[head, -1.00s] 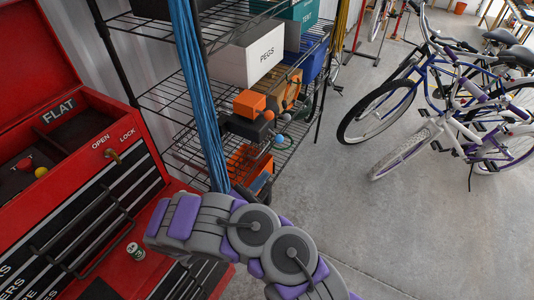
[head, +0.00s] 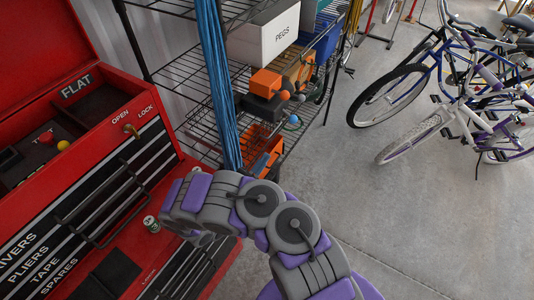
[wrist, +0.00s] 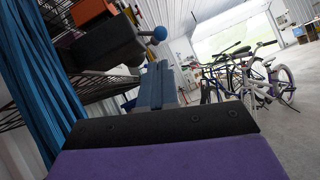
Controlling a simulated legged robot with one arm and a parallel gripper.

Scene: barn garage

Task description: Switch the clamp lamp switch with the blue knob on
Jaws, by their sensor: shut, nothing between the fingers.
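The blue ball knob (head: 294,120) sits on the right side of a black box (head: 262,107) on the wire shelf. In the wrist view the blue knob (wrist: 160,33) stands out on a short thin stem from the dark box (wrist: 105,42), at upper centre. My gripper (wrist: 155,82) is shut and empty, its fingers pointing ahead, below the knob in the picture and apart from it. I cannot tell the switch's position.
Orange knobs (head: 285,95) sit close to the blue one, below an orange box (head: 265,82). Blue cords (head: 215,80) hang at the shelf's left. A red tool chest (head: 110,160) stands left. Bicycles (head: 450,110) stand right; the concrete floor between is clear.

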